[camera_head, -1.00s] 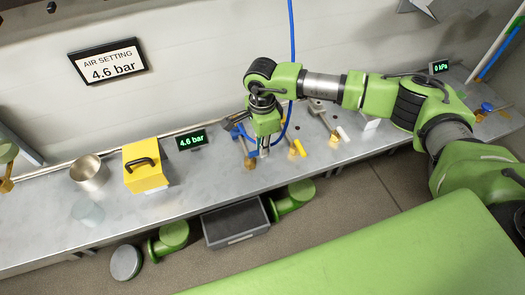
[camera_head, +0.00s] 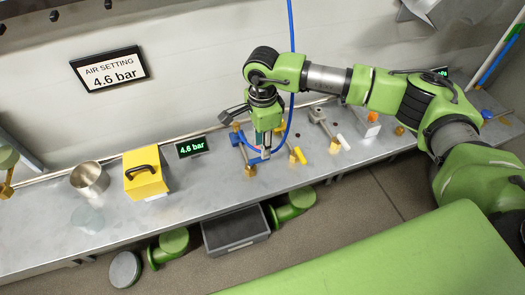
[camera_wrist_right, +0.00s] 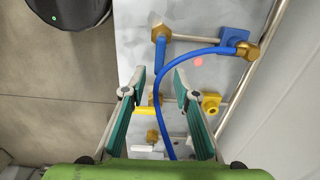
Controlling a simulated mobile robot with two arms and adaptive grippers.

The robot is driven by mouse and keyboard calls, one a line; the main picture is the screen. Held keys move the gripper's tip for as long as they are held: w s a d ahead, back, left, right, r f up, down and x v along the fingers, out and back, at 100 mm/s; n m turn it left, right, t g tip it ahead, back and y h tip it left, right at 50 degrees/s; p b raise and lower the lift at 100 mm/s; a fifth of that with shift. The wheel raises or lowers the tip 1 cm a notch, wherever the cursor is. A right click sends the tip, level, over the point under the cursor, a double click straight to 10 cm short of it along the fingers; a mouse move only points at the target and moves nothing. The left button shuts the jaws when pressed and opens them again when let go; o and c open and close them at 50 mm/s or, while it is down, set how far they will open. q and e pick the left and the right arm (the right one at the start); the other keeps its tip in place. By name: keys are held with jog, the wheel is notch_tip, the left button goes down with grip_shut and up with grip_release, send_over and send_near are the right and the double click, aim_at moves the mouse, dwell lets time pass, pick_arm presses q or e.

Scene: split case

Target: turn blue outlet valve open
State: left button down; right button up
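The blue outlet valve is on the bench in the head view, with a blue handle (camera_head: 244,151) and a brass body. In the right wrist view, the blue handle (camera_wrist_right: 160,52) hangs from a brass fitting (camera_wrist_right: 160,32), crosswise to its metal pipe. My right gripper (camera_head: 265,155) is pointing down beside the valve. In the wrist view my right gripper (camera_wrist_right: 160,76) is open, its teal fingers apart. The handle's free end appears between the fingertips; I cannot tell the height gap.
A blue hose (camera_wrist_right: 202,50) loops across the right gripper's view. A yellow-handled valve (camera_wrist_right: 145,110) is close by. In the head view, a 4.6 bar display (camera_head: 192,147), yellow box (camera_head: 145,173) and metal cup (camera_head: 90,178) are at left. A sign (camera_head: 109,69) reads 4.6 bar.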

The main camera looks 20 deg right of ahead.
notch_tip(320, 180, up, 8)
jog(key=shift+f, duration=0.2)
dwell(0.4)
